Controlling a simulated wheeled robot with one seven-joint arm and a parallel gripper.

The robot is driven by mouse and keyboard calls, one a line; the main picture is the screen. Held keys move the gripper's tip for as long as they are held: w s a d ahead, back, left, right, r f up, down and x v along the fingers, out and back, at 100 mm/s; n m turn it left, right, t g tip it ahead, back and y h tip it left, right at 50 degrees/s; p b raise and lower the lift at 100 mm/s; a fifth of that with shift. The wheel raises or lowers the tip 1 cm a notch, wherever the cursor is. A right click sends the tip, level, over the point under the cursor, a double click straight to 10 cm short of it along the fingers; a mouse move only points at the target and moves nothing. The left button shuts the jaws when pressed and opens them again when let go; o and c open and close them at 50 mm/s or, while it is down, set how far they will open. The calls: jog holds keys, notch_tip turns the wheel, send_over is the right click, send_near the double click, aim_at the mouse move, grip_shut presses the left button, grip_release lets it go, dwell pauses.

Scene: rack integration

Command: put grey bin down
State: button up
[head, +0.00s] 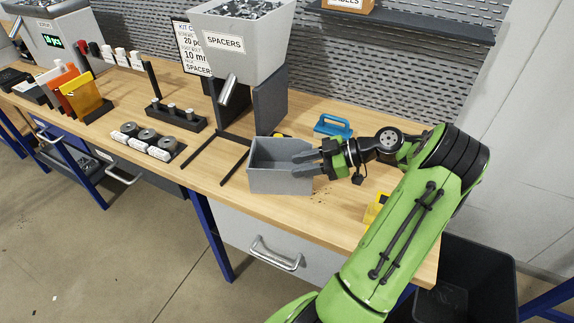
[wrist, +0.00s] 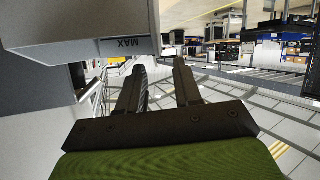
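The grey bin (head: 268,181) is an open-topped box near the front edge of the wooden workbench (head: 340,222), in front of the spacer dispenser. It looks upright, and its base appears to rest on the bench. My gripper (head: 300,163) is at the bin's right side, with its two dark fingers spread apart. In the wrist view, a grey bin wall with a "MAX" mark (wrist: 80,48) fills the upper left. My gripper (wrist: 158,68) shows there with a clear gap between its fingers and nothing held. Whether a finger touches the bin is unclear.
The spacer hopper (head: 240,40) stands behind the bin on dark supports (head: 270,103). A blue-handled item (head: 333,126) and a yellow item (head: 376,208) lie near my arm. Small parts holders (head: 150,143) stand to the left.

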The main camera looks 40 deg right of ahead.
jog(key=p+v, duration=0.2)
jog(key=v, duration=0.5)
jog(key=w+a+r+m+g+h, duration=0.1)
jog(key=w+a+r+g, duration=0.25)
jog(key=w+a, duration=0.45)
jog(key=a+r+m+g+h, duration=0.3)
jog(key=a+g+h, duration=0.1)
jog(key=a, duration=1.2)
jog(key=s+a+r+m+t+h, duration=0.1)
jog(key=s+a+m+h, duration=0.1)
jog(key=s, duration=0.5)
jog(key=s+a+r+m+t+h, duration=0.1)
jog(key=s+a+m+t+h, duration=0.1)
jog(key=s, duration=0.6)
jog(key=shift+s+a+m, duration=0.25)
jog(key=shift+a+m, duration=0.65)
jog(key=shift+a, duration=0.3)
